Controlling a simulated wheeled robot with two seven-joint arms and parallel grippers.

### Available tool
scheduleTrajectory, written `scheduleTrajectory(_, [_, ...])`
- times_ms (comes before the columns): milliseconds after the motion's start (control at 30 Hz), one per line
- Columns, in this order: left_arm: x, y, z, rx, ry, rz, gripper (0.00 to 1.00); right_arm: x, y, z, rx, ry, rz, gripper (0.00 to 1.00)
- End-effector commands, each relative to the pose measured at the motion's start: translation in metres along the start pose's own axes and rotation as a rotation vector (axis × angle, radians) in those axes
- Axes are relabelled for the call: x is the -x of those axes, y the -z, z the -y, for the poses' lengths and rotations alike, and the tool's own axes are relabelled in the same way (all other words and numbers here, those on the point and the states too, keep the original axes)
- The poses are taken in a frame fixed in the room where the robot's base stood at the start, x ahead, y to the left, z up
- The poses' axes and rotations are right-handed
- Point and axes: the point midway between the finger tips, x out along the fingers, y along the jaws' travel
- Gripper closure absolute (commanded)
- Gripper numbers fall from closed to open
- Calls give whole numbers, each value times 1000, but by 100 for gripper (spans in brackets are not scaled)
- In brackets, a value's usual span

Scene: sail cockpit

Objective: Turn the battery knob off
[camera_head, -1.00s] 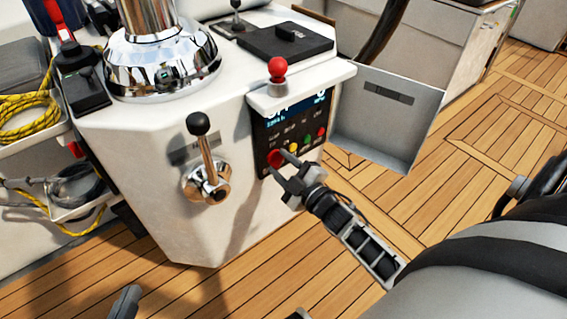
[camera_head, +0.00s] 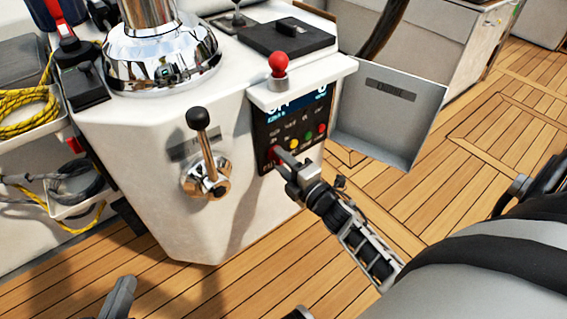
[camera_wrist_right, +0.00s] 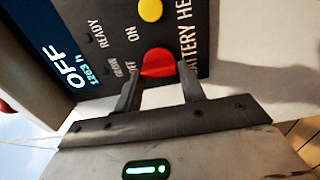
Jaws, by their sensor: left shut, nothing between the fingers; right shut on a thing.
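The battery knob (camera_wrist_right: 158,63) is a red round knob on the dark panel (camera_wrist_right: 100,25), beside lettering that reads "BATTERY HE…". "ON" and "OFF" labels stand near it. In the head view the knob is mostly hidden behind my fingers. My right gripper (camera_head: 282,157) has its fingers around it. In the wrist view the gripper's two fingers (camera_wrist_right: 160,82) close on the knob from both sides. The panel's blue display (camera_wrist_right: 62,75) shows "OFF". My left gripper (camera_head: 122,298) shows only partly at the bottom left edge, apart from the console, shut and empty.
A yellow button (camera_wrist_right: 150,10) sits close beside the knob. A red-topped lever (camera_head: 278,66) stands on the ledge above the panel. A chrome lever with a black ball (camera_head: 205,150) is to the left. A grey open flap (camera_head: 390,120) stands to the right.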

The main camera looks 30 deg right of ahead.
Motion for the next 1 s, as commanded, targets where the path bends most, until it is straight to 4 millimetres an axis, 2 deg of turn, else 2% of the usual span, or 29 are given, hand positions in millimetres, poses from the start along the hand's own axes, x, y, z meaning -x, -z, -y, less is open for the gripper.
scheduleTrajectory(500, [0, -3, 0, 2, -3, 9, 100, 1, 1, 1, 23, 2, -1, 83])
scheduleTrajectory(533, [0, -3, 0, 1, -3, 8, 100, 1, 1, 1, 23, 2, -1, 57])
scheduleTrajectory(600, [-1, -3, 0, 1, -3, 7, 100, 1, 1, 1, 22, 2, -1, 38])
scheduleTrajectory(867, [-1, -2, 0, -1, -3, 6, 100, 0, 0, 0, 20, 1, 0, 38])
scheduleTrajectory(1000, [-1, 0, 0, -2, -2, 8, 100, 8, 0, 0, 19, 3, 0, 38])
